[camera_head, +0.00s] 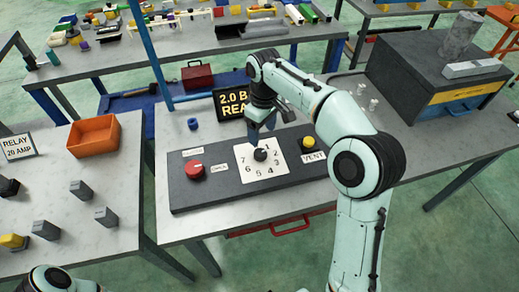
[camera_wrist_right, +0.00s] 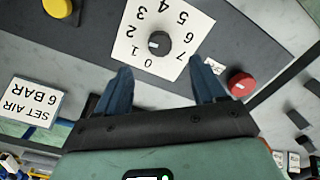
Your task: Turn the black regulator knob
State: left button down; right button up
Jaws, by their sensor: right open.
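The black regulator knob (camera_head: 261,155) sits in the middle of a white dial plate (camera_head: 272,173) numbered 0 to 7, on a dark grey panel. In the right wrist view the knob (camera_wrist_right: 158,43) shows a small pale mark on its top; I cannot tell exactly which number it points to. My right gripper (camera_head: 262,125) points down just above and behind the knob. In the wrist view its two blue fingers (camera_wrist_right: 160,70) are spread, with nothing between them, and the knob lies just beyond the tips. My left gripper does not show.
The panel (camera_head: 222,196) also carries a red knob (camera_head: 194,170) and a yellow button (camera_head: 309,143) beside a VENT label. A black display (camera_head: 230,101), partly hidden by my arm, stands behind. An orange bin (camera_head: 94,136) is on the left table. A yellow-fronted drawer box (camera_head: 432,75) stands right.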

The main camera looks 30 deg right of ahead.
aim_at(261, 153)
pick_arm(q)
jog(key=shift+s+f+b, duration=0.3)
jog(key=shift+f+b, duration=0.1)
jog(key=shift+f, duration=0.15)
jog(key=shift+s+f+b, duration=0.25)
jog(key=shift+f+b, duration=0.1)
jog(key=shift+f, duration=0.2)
pick_arm(e)
notch_tip(261, 153, down, 10)
jog(key=shift+w+a, duration=0.1)
jog(key=shift+a, duration=0.05)
jog(key=shift+c, duration=0.4)
jog(key=c, duration=1)
